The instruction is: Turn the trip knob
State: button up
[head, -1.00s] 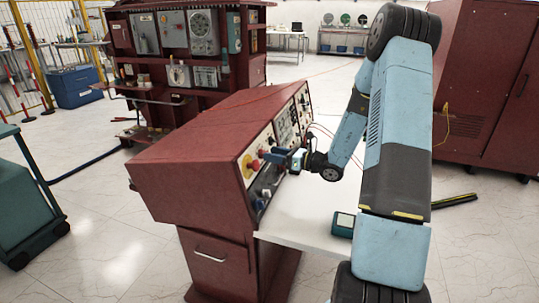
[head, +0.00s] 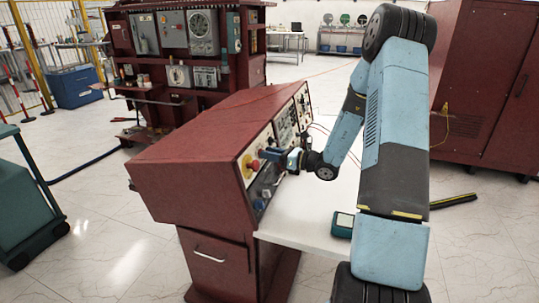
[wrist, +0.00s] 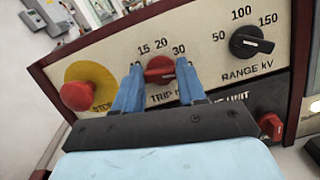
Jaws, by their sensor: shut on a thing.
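The trip knob (wrist: 160,69) is red and sits on the cream panel under a printed scale with numbers such as 15, 20 and 30. The "TRIP" label below it is partly hidden by my gripper. My gripper (wrist: 160,82) has its two blue fingers on either side of the knob and is shut on it. In the head view my gripper (head: 272,154) is at the sloped front panel of the red console (head: 195,150), and the knob is hidden there.
A red stop button (wrist: 80,96) on a yellow disc is left of the knob. A black range knob (wrist: 250,42) is to the right, with a red switch (wrist: 271,126) below it. A white shelf (head: 310,215) with a teal box (head: 342,224) lies before the console.

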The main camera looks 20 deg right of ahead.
jog(key=shift+c, duration=0.8)
jog(key=shift+w+d+n, duration=0.1)
jog(key=shift+n, duration=0.2)
jog(key=shift+d+n+g+y, duration=0.15)
jog(key=shift+n+g, duration=0.6)
jog(key=shift+n, duration=2.2)
jog(key=shift+a+n+g+y, duration=0.1)
jog(key=shift+n+g, duration=0.7)
jog(key=shift+n, duration=2.1)
jog(key=shift+d+n+g+y, duration=0.15)
jog(key=shift+n+g, duration=0.6)
jog(key=shift+n, duration=2.2)
jog(key=shift+a, duration=0.1)
